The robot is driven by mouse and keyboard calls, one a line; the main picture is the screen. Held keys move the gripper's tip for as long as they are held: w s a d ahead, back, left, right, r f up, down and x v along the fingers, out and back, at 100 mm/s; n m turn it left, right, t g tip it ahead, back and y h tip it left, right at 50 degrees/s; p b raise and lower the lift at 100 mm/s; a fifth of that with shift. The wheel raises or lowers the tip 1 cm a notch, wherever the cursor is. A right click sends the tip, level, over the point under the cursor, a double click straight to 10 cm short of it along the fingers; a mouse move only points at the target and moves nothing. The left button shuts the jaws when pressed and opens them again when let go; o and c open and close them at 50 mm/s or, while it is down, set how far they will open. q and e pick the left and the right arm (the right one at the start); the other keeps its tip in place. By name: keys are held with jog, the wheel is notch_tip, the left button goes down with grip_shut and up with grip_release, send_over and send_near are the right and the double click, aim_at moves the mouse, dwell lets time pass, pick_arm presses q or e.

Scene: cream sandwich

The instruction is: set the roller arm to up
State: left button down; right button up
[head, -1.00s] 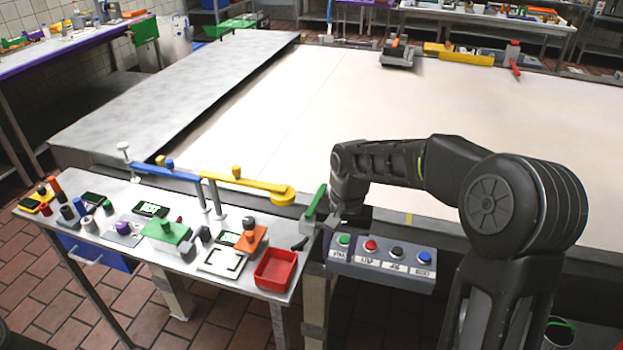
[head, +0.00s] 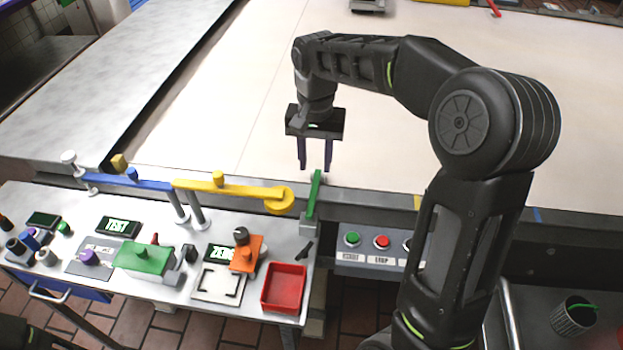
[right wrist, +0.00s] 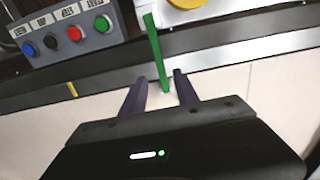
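A green lever (head: 314,194) stands tilted on a grey bracket at the right end of the side table. A yellow arm (head: 232,189) with a round end lies level on posts to its left; no label shows which part is the roller arm. My right gripper (head: 314,168) points down over the belt edge, open, just beyond the green lever's top in the head view. In the right wrist view, the lever (right wrist: 156,55) reaches between the spread fingers of the gripper (right wrist: 160,78), with gaps on both sides. My left gripper is out of view.
A button panel (head: 375,250) sits right of the lever, partly hidden by my arm. A blue arm (head: 130,179), red tray (head: 284,287), green block (head: 143,257) and orange part (head: 246,253) crowd the side table.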

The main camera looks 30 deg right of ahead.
aim_at(315, 188)
jog(key=shift+f+p, duration=0.6)
jog(key=shift+f, duration=3.4)
jog(key=shift+c, duration=0.2)
grip_shut()
